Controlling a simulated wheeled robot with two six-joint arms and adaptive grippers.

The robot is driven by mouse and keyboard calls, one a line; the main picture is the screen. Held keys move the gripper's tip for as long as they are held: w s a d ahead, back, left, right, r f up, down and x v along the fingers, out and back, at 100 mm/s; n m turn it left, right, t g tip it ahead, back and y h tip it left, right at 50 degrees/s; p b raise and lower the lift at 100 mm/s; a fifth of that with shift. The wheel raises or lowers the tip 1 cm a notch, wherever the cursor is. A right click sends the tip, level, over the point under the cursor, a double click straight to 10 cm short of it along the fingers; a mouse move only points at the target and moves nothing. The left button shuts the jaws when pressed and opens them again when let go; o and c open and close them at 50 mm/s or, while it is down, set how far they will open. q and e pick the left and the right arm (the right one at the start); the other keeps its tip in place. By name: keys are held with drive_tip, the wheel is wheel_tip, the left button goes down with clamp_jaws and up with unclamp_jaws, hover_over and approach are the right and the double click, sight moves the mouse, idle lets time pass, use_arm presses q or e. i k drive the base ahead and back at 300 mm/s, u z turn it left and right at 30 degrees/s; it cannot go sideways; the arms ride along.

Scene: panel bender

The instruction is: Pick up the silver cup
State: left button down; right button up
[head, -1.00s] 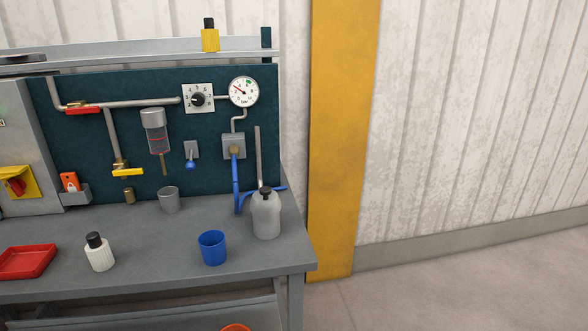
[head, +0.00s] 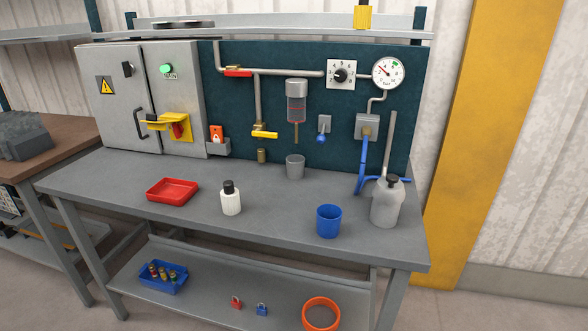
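A silver-grey cup (head: 295,167) stands upright on the grey workbench (head: 270,216), near its back edge and in front of the dark teal panel. It is below the clear cylinder with the thin spout and right of a small brass fitting. Its inside is mostly hidden. Neither of my grippers shows in the head view.
A blue cup (head: 328,221) and a grey bottle (head: 387,202) stand right of the silver cup. A white bottle (head: 230,198) and a red tray (head: 172,191) are to its left. A lower shelf (head: 203,297) holds a blue bin and an orange ring-shaped container.

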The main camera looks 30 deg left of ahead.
sight(295, 164)
drive_tip(key=z, duration=0.75)
drive_tip(key=i, duration=1.1)
drive_tip(key=u, duration=1.8)
